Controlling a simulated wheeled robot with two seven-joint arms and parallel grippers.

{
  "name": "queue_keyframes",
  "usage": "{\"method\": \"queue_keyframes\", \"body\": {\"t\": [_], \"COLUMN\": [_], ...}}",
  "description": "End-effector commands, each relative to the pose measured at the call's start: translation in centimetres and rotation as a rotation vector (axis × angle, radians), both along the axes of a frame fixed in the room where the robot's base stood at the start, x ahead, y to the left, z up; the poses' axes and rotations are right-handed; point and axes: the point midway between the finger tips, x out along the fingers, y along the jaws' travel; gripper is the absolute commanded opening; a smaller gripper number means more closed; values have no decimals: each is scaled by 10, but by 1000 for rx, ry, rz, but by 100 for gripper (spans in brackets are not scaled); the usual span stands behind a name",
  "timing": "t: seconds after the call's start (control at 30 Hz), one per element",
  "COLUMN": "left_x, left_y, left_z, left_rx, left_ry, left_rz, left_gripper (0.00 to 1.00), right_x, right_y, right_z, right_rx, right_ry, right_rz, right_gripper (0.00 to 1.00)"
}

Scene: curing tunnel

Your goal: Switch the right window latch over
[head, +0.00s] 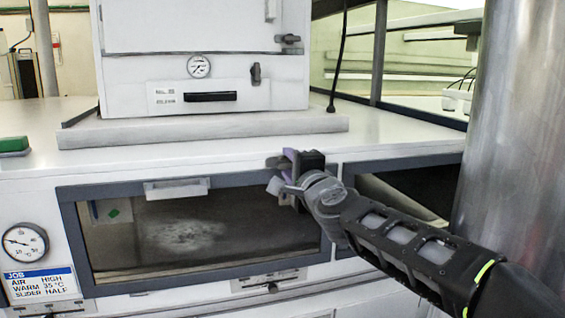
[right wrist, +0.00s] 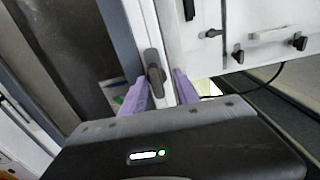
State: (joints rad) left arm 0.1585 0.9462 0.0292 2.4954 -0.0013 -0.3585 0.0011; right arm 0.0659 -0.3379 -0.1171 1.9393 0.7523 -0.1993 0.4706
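The right window latch (right wrist: 154,68) is a dark grey knob on the pale post beside the window frame in the right wrist view. Only a little of it shows in the head view, at the upper right corner of the window, mostly behind my gripper. My right gripper (right wrist: 160,82) has its two purple fingers apart, one on each side of the latch. I cannot tell whether either finger touches it. In the head view my right gripper (head: 284,170) is at the window's upper right corner. My left gripper is not in view.
The dark-framed window (head: 180,233) has a pale handle (head: 177,188) at its top. A slider (head: 268,280) lies below it. A gauge (head: 25,243) and a job card (head: 40,283) are at left. A white oven (head: 200,70) stands above. A metal column (head: 515,130) is at right.

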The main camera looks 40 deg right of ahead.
Motion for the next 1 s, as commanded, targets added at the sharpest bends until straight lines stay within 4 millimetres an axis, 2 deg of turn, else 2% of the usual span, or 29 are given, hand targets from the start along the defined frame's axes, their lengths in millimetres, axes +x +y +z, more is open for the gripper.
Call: {"method": "queue_keyframes", "body": {"t": [0.17, 0.6, 1.0], "left_x": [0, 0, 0], "left_y": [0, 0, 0], "left_z": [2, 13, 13], "left_rx": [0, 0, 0], "left_ry": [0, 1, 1], "left_rz": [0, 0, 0], "left_gripper": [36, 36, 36], "right_x": [-9, -68, -73], "right_y": [2, 26, 30], "right_z": [1, 4, 3], "right_rx": [1, 0, -1], "right_ry": [0, 1, 3], "right_rz": [-2, 0, 2], "right_gripper": [36, 36, 36]}}
